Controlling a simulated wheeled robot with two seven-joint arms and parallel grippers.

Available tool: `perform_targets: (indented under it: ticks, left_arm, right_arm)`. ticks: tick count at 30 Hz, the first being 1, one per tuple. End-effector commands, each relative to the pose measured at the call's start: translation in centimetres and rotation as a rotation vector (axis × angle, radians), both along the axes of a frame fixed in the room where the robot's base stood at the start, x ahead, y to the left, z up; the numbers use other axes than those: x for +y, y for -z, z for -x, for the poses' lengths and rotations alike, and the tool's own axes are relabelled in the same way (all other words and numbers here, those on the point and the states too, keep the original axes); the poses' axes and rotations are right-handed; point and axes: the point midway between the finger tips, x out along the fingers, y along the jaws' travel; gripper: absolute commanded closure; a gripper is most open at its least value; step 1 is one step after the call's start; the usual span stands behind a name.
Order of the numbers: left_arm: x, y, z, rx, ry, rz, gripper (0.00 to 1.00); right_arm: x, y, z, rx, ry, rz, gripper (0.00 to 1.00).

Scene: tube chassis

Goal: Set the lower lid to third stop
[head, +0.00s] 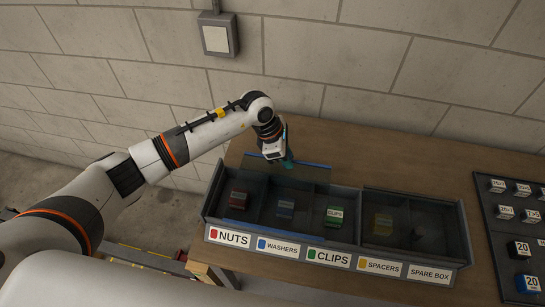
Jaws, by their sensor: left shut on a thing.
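A dark, long tray (335,245) with labelled compartments stands on the table. A see-through lid with blue edge strips (262,231) lies over its left part; its back strip shows by my gripper. A darker see-through panel (435,222) covers the right part, over spacers and the spare box. I cannot tell for sure which lid is the lower one. My left gripper (287,162) is at the tray's back edge, behind the washers compartment, shut on a small part at the blue-edged lid's back strip. The teal fingers hide most of that part. My right gripper is out of view.
The compartments hold small coloured boxes, such as a green clips box (334,217) and a red nuts box (238,200). A dark board (512,235) with labelled blocks is at the right. The wooden table (400,155) is bare behind the tray; a block wall stands beyond.

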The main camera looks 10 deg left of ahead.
Motion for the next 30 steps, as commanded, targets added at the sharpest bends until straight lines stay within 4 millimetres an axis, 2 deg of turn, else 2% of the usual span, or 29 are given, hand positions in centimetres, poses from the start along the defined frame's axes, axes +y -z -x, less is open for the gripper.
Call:
perform_targets:
  ticks: [1,9,15,22,30]
  left_arm:
    - [-1.9,0.6,0.0,-0.006,0.009,0.006,1.00]
    - [-10.3,0.8,-0.1,-0.008,0.009,0.005,1.00]
    - [-15.6,0.6,-0.1,-0.008,0.006,0.005,1.00]
    - [-19.4,0.3,-0.1,-0.004,0.003,0.004,1.00]
    - [-20.7,-0.1,-0.1,-0.001,0.002,0.004,1.00]
  right_arm:
    - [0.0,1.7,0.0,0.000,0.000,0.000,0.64]
    - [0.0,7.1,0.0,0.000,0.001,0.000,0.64]
    - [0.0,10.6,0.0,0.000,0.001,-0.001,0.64]
    - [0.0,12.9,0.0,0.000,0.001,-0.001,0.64]
    - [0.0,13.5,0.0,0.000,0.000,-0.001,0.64]
